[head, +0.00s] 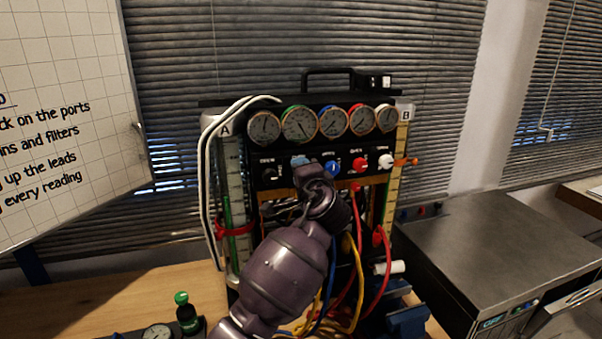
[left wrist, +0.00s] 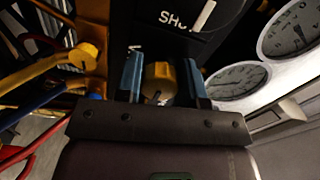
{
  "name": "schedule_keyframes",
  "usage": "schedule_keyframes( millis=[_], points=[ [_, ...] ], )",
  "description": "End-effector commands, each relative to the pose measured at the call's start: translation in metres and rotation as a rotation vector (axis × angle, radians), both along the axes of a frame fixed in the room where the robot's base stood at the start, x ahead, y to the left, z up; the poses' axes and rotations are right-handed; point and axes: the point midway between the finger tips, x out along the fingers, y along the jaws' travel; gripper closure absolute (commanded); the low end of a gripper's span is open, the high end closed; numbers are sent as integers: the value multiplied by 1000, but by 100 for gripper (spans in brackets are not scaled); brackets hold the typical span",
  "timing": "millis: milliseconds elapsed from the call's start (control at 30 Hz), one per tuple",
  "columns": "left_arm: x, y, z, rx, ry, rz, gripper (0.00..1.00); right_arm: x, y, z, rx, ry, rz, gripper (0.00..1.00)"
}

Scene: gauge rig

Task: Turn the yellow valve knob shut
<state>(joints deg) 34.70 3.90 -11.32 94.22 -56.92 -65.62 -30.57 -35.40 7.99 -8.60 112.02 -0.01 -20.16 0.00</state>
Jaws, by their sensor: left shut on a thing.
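The yellow valve knob (left wrist: 160,80) shows in the left wrist view between the two blue fingers of my left gripper (left wrist: 164,82), which is shut on it. A black round part with a white bar and the partly cut-off lettering "SHU" (left wrist: 178,20) is just above it in that view. In the head view my left gripper (head: 302,161) is at the black knob panel of the gauge rig (head: 290,148) and hides the yellow knob. How far the knob is turned cannot be told. My right gripper is not in view.
Several round gauges (head: 333,122) sit above the panel. Blue (head: 331,168), red (head: 360,165) and white (head: 386,161) knobs stand close to the right of my gripper. Red (head: 384,270) and yellow hoses hang below. A green-topped item (head: 186,315) stands at lower left.

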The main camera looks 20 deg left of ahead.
Motion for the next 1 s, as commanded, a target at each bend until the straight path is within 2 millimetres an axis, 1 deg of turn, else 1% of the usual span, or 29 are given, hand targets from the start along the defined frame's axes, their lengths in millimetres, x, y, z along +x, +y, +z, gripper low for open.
schedule_keyframes(
  millis=[167, 200, 333, 367, 633, 733, 867, 1000],
  points=[
    [0, -1, 0, 1, -1, -1, 88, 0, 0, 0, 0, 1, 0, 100],
    [0, -1, 0, 1, -1, -1, 61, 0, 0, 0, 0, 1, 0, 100],
    [0, 0, 0, 1, -1, -1, 41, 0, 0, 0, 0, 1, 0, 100],
    [0, 0, 0, 1, -1, -1, 39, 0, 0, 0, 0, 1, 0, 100],
    [-1, -1, 0, -1, -1, 0, 39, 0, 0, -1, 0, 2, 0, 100],
    [-5, -4, 0, -1, -2, -1, 39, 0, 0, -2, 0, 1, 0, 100],
    [-19, -14, -2, -4, -2, -2, 39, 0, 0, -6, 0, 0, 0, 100],
    [-41, -28, -2, -4, -2, -2, 39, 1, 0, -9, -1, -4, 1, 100]
  ],
)
